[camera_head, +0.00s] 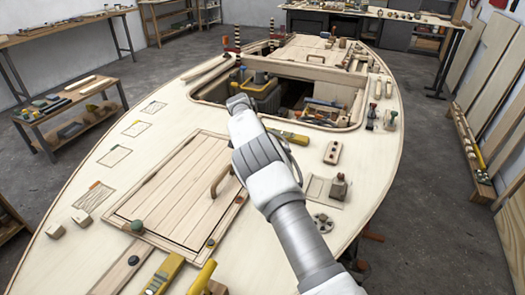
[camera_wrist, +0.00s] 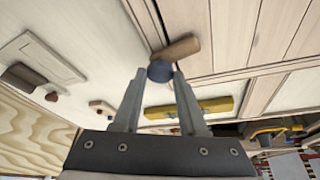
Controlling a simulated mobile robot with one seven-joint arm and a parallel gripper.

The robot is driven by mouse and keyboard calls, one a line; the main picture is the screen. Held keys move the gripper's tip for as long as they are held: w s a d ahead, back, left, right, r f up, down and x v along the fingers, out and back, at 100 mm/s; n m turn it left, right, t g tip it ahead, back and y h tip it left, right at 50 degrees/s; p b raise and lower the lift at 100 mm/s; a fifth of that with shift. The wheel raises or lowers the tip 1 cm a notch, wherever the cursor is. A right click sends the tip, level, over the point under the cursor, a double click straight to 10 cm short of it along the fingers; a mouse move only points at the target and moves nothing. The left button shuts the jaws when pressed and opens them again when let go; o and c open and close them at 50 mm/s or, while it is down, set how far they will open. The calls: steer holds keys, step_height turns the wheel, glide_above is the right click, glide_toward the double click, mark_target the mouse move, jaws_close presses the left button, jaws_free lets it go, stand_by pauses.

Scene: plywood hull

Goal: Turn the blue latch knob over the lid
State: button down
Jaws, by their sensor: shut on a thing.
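The blue latch knob (camera_wrist: 160,71) sits between the fingertips of my gripper (camera_wrist: 159,76) in the wrist view. The fingers are shut on it, one on each side. A brown wooden latch bar (camera_wrist: 180,47) reaches from the knob to the right, near the corner of the planked lid (camera_wrist: 280,35). I cannot tell exactly how far the bar overlaps the lid. In the head view the lid (camera_head: 170,190) lies flat in the deck with a wooden handle (camera_head: 220,181). My arm hides the knob and the fingertips there.
A yellow tool (camera_head: 287,136) lies on the deck behind my arm, also in the wrist view (camera_wrist: 190,108). An open hatch (camera_head: 290,95) with a toolbox (camera_head: 256,85) is beyond. A green knob (camera_head: 137,226) and a dark knob (camera_head: 211,243) stand at the lid's near edge.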

steer(key=shift+m+g, duration=0.3)
steer(key=shift+m, duration=0.4)
steer(key=shift+c, duration=2.2)
jaws_free()
steer(key=p+v, duration=0.2)
steer(key=v, duration=1.5)
steer(key=shift+a+r, duration=0.2)
steer(key=shift+a, duration=0.1)
